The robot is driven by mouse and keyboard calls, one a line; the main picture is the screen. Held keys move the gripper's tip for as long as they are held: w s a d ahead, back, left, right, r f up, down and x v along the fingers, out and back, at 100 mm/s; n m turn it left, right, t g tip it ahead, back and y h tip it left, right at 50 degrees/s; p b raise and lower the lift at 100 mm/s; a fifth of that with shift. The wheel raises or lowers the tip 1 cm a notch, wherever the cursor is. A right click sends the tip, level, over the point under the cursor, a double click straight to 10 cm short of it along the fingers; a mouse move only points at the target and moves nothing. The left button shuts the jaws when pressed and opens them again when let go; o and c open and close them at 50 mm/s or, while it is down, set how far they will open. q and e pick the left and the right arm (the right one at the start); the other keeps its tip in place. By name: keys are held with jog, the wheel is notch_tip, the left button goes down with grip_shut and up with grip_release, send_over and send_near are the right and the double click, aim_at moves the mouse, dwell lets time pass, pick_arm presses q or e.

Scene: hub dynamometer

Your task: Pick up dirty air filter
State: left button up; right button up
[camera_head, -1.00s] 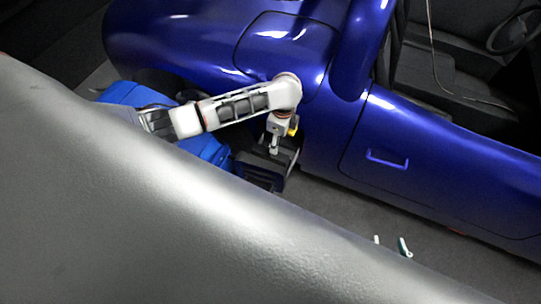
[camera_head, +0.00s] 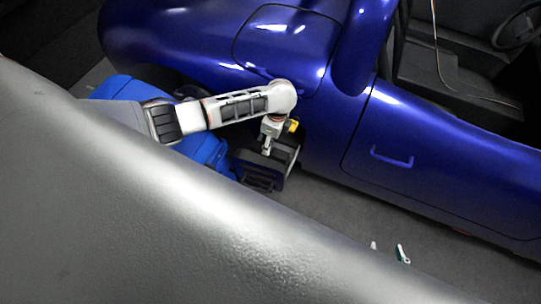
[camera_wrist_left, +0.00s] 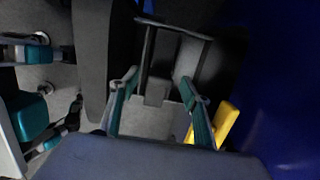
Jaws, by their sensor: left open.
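My left gripper (camera_head: 266,150) points down over a dark box-like holder (camera_head: 281,175) beside the blue car. In the left wrist view its two teal-lined fingers (camera_wrist_left: 158,100) are apart. A flat grey piece (camera_wrist_left: 155,122) lies between or beyond them, inside a black frame (camera_wrist_left: 150,50); I cannot tell whether it is the dirty air filter or whether the fingers touch it. A yellow piece (camera_wrist_left: 228,120) is beside the right finger. My right gripper (camera_head: 388,250) shows only as two separated fingertips past the grey surface at the bottom; its palm is hidden.
The blue car (camera_head: 440,175) fills the upper right, close to the dark holder. A bright blue object (camera_head: 115,88) is under and behind my left arm. Grey floor (camera_head: 330,205) is clear between the car and the foreground. Teal and grey parts (camera_wrist_left: 30,115) show at the wrist view's left.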

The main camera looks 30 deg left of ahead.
pick_arm(q)
notch_tip(320, 180, down, 3)
jog(key=shift+a+r+b, duration=0.1)
jog(key=shift+a+b, duration=0.05)
jog(key=shift+b, duration=0.25)
jog(key=shift+r, duration=0.1)
grip_shut()
jog(key=shift+r, duration=0.1)
